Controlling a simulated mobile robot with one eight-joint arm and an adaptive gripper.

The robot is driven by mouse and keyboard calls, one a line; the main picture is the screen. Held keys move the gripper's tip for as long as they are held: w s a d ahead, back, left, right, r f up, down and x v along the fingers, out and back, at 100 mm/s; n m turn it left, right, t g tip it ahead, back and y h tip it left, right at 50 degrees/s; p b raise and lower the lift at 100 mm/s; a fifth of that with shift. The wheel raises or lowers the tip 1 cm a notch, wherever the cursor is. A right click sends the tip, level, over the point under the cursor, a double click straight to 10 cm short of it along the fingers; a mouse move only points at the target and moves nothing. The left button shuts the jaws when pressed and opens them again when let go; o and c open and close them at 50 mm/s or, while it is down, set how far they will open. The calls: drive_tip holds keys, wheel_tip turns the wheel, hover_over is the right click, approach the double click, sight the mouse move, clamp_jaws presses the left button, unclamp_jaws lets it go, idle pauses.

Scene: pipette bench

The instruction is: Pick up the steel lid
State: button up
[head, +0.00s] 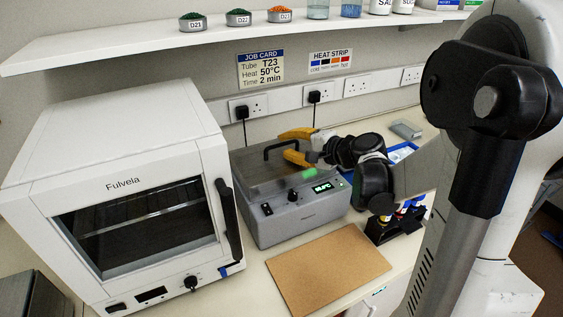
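The steel lid (262,172) lies flat on top of the grey heated bath (290,215), in the middle of the head view. A black bar handle (272,147) stands up from the lid. My gripper (282,146) has yellow fingers and reaches in from the right over the lid. Its fingers are apart, one above the other in the picture, with the handle close to their tips. I cannot tell whether they touch the handle. Part of the lid's right side is hidden behind my gripper.
A white Fulvela oven (125,185) stands close on the left, its dark door handle facing the bath. A brown board (327,268) lies in front. A shelf (130,47) runs above, and a black rack (385,230) and blue tray (402,152) are at right.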

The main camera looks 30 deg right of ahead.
drive_tip(key=shift+x, duration=1.2)
clamp_jaws()
drive_tip(key=shift+r, duration=0.1)
